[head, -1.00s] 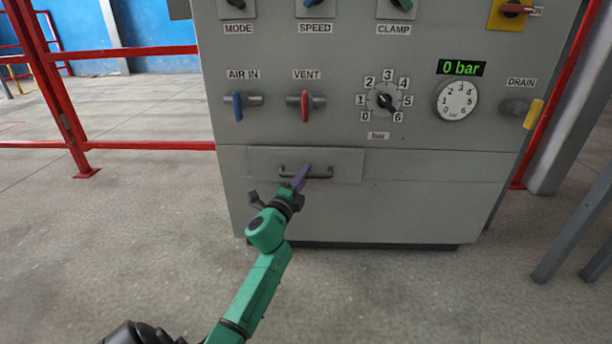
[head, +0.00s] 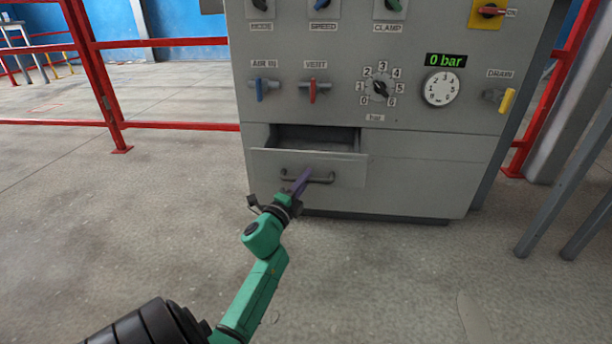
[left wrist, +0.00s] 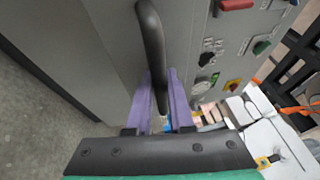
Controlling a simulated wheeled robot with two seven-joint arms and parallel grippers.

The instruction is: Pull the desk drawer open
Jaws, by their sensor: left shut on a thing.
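The drawer (head: 345,173) is in the lower part of the grey panel cabinet and stands partly open, with its dark inside (head: 315,138) showing. Its front carries a dark bar handle (head: 321,180). My left gripper (head: 301,181) is shut on the handle, with its purple fingers around the bar. In the left wrist view the handle (left wrist: 152,45) runs down between the two purple fingers of the gripper (left wrist: 160,95). My right gripper is not in view.
The cabinet face (head: 420,120) above the drawer carries valves, knobs, a dial and a gauge reading 0 bar. Red rails (head: 170,126) stand at the left. Grey legs (head: 570,200) stand at the right. The floor in front is clear.

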